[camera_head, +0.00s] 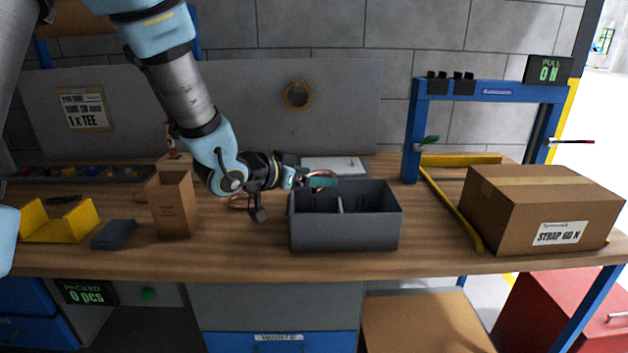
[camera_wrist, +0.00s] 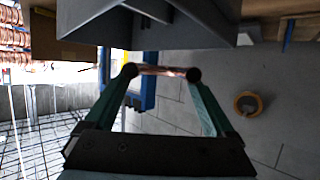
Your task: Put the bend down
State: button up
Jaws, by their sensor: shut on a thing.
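My gripper (camera_head: 318,182) is at the left part of the grey divided bin (camera_head: 345,235), level with or a little above its rim. Its green fingers are shut on the copper bend (camera_head: 322,175), a curved copper-coloured piece. In the wrist view the bend (camera_wrist: 164,71) spans between the two dark fingertips of my gripper (camera_wrist: 163,74). The grey bin (camera_wrist: 210,22) fills the top of that view, close to the bend. I cannot tell whether the bend touches the bin. The floor of the bin is mostly hidden by its front wall.
A cardboard box (camera_head: 172,205) stands left of the bin. Copper rings (camera_head: 240,201) lie behind, partly hidden by my arm. A large labelled carton (camera_head: 545,210) and a blue frame (camera_head: 490,90) stand at the right. The bench (camera_head: 250,258) is bare in front.

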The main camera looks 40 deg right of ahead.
jog(key=shift+f, duration=0.55)
jog(key=shift+f, duration=0.1)
jog(key=shift+f+b, duration=0.55)
jog(key=shift+b, duration=0.05)
jog(key=o, duration=1.1)
jog(key=shift+r, duration=0.1)
jog(key=r+v, duration=0.1)
jog(key=v, duration=1.1)
jog(key=shift+b, duration=0.3)
